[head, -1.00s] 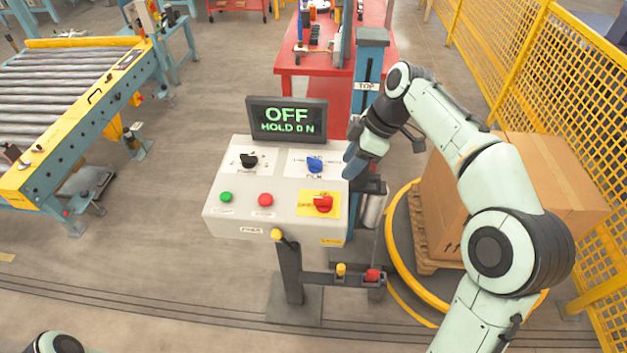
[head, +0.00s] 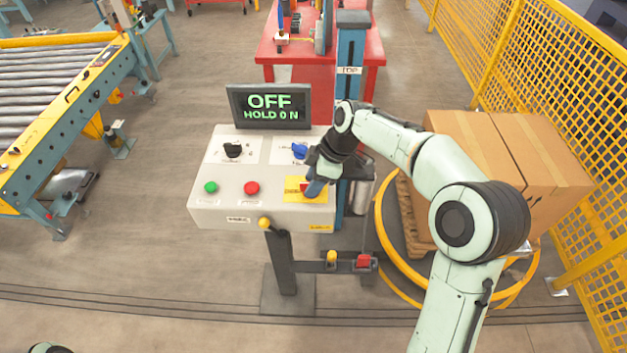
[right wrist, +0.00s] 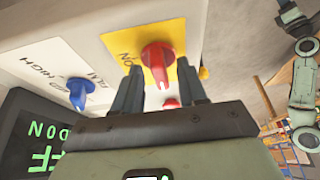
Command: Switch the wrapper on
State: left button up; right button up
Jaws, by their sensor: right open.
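The wrapper's grey control box (head: 218,218) stands on a post, with a screen (head: 268,106) reading "OFF HOLD 0 N". On its face are a black knob (head: 233,150), a blue knob (head: 299,150), a green button (head: 211,187) and a red button (head: 251,188). The red rotary switch on a yellow plate (head: 293,192) is mostly covered by my right gripper (head: 312,188) in the head view. In the right wrist view the red switch (right wrist: 158,62) shows between the two open fingers, ahead of their tips; contact cannot be told. My left gripper is out of view.
A turntable with a yellow ring (head: 383,244) and large cartons (head: 480,150) stands right of the box, by a yellow mesh fence (head: 540,60). A roller conveyor (head: 50,85) is at left. A red table (head: 375,60) stands behind.

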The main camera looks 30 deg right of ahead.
grip_shut()
